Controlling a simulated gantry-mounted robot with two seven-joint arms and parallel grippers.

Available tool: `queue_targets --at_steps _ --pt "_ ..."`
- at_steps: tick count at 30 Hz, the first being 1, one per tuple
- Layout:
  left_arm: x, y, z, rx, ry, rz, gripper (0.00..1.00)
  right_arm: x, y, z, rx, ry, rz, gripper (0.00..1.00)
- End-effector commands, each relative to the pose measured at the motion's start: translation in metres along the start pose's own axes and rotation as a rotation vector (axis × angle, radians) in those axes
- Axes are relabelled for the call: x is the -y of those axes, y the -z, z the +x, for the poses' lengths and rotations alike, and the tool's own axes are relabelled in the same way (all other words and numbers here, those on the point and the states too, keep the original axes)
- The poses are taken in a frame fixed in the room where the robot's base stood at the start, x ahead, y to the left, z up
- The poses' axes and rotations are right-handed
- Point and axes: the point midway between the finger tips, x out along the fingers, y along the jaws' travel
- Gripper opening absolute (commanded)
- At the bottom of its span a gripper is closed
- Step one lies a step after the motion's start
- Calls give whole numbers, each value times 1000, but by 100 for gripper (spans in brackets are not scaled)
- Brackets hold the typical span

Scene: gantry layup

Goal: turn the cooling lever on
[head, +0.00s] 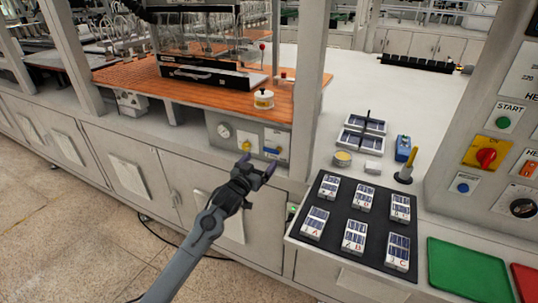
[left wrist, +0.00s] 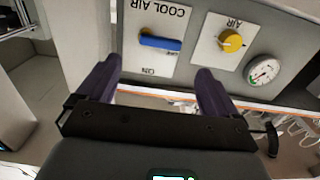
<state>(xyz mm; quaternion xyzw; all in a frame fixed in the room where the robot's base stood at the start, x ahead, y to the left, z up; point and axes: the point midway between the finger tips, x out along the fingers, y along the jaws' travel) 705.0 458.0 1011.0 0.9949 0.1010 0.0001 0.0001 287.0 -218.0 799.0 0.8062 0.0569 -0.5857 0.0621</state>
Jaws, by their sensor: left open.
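The cooling lever is a blue bar on a white plate marked COOL AIR, on the grey panel below the orange bench. In the left wrist view the blue lever (left wrist: 160,42) lies nearly level across the plate, with ON lettered below it; a small label by its right end is partly hidden. In the head view the lever (head: 271,152) is just beyond my left gripper (head: 257,166). That gripper is open and empty, its dark purple fingers pointing at the panel. In the left wrist view the gripper (left wrist: 156,88) has the lever ahead, between its fingers' directions, apart from them. My right gripper is out of view.
A yellow AIR knob (left wrist: 230,41) and a round gauge (left wrist: 262,70) sit beside the lever plate. A white post (head: 308,90) stands right of the panel. A black tray (head: 336,220) of labelled packs lies further right.

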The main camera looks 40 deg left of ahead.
Motion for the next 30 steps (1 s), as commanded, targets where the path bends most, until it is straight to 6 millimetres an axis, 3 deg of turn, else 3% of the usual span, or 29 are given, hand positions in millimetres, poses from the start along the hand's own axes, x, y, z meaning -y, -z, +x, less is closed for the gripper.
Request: queue_targets --at_steps 6,13,19,30 --pt "0 -1 36 0 0 0 94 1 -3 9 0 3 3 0" --pt "0 -2 63 0 0 -1 94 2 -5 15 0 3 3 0" --pt "-1 -1 74 0 -1 0 94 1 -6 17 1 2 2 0" --pt "0 -1 76 1 -1 0 91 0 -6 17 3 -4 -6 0"
